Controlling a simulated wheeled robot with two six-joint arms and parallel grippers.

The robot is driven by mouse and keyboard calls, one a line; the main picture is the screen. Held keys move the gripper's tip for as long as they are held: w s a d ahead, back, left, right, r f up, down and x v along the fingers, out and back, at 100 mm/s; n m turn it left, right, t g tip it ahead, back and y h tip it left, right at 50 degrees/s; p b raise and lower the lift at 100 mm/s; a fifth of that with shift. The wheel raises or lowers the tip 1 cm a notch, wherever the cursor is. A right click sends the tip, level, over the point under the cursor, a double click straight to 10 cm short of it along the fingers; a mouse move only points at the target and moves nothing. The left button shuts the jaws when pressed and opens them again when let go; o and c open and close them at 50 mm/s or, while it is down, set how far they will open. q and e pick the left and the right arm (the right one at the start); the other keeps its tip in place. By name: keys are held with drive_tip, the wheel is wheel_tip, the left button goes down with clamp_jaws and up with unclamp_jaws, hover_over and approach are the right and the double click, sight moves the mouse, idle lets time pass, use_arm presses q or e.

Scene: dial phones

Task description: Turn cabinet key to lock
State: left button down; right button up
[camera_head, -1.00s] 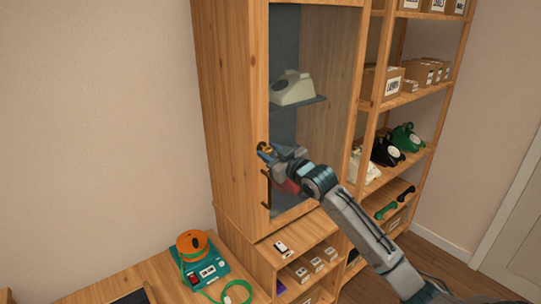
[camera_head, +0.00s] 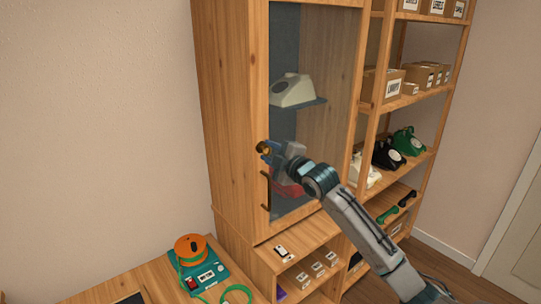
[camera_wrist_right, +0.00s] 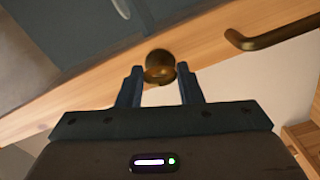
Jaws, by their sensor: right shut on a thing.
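The wooden cabinet (camera_head: 230,110) has a glass door with a dark pull handle (camera_head: 265,190) on its left frame. A brass key and lock (camera_head: 263,147) sit on that frame above the handle. In the right wrist view the round brass key (camera_wrist_right: 159,68) is between the fingertips, and the handle (camera_wrist_right: 285,32) is to its upper right. My right gripper (camera_head: 267,152) is at the lock, shut on the key; its fingers (camera_wrist_right: 161,88) also show in the right wrist view. The key's shaft is hidden. My left gripper is not in view.
A cream phone (camera_head: 293,91) stands on a shelf behind the glass. An open rack (camera_head: 375,120) with boxes and phones is at the right. An orange cable reel (camera_head: 190,247) on a green base sits on the desk at lower left.

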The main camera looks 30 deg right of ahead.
drive_tip(key=shift+n+b, duration=0.3)
drive_tip(key=shift+n, duration=1.7)
drive_tip(key=o, duration=1)
